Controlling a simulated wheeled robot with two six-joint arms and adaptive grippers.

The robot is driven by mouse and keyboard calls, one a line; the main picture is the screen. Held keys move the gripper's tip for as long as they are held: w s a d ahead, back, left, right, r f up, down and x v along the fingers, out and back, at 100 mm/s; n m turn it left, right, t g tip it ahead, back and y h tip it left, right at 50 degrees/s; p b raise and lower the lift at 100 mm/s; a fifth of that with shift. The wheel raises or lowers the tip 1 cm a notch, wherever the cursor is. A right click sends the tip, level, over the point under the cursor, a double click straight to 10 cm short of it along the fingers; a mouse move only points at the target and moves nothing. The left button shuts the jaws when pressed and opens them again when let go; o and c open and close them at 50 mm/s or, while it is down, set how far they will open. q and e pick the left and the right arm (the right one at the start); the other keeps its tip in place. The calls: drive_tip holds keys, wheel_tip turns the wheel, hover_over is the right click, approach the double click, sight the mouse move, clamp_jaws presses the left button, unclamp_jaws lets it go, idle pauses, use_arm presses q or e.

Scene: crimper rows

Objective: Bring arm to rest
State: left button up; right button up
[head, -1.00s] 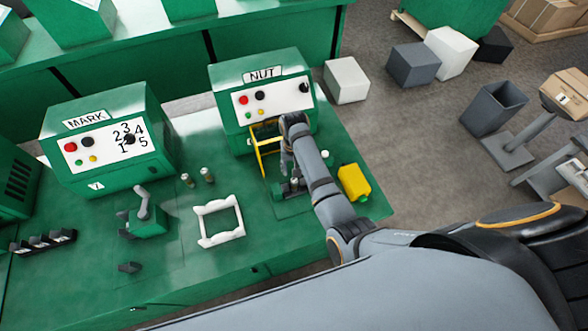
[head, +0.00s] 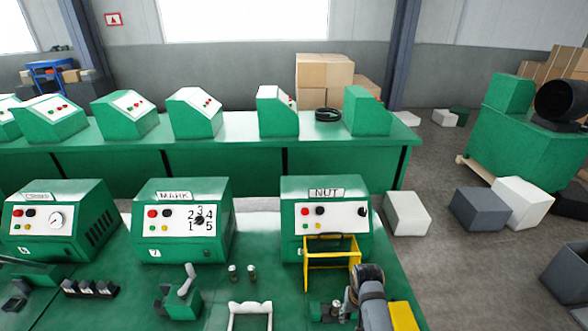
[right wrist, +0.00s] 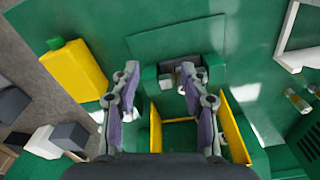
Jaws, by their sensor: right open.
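My right arm reaches up from the bottom edge of the head view, in front of the NUT machine (head: 325,222). My right gripper (right wrist: 160,78) is open in the right wrist view, its two fingers apart with nothing held between them. Beyond the fingertips is a green fixture (right wrist: 205,65) with a small metal fitting. A yellow frame guard (head: 330,252) stands at the front of the NUT machine, close to my wrist; it also shows below the fingers in the right wrist view (right wrist: 236,132). My left gripper is not in view.
The MARK machine (head: 180,225), two small metal fittings (head: 242,273) and a white frame (head: 250,308) are to the left. Grey and white boxes (head: 478,210) lie on the floor at right.

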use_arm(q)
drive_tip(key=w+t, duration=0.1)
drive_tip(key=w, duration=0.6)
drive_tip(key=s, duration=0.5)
use_arm(e)
drive_tip(key=s+d+r+n+t, duration=0.25)
drive_tip(key=s+r, duration=0.25)
drive_tip(key=s, duration=0.3)
drive_tip(key=s+d+r+n+t, duration=0.1)
drive_tip(key=s+d+r, duration=0.3)
drive_tip(key=s, duration=0.4)
drive_tip(key=s+d+f+g+b, duration=0.15)
drive_tip(key=f+b, duration=0.25)
drive_tip(key=f, duration=1.4)
drive_tip(key=s+d+f+b, duration=0.15)
drive_tip(key=f+b, duration=0.25)
drive_tip(key=f, duration=1.4)
use_arm(q)
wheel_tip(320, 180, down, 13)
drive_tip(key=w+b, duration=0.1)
drive_tip(key=b, duration=0.4)
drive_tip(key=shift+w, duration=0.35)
use_arm(e)
drive_tip(key=s+f+g, duration=0.1)
drive_tip(key=s+f, duration=1.7)
drive_tip(key=shift+d+f+h, duration=0.3)
drive_tip(key=shift+d+f, duration=0.05)
drive_tip(key=shift+d, duration=0.05)
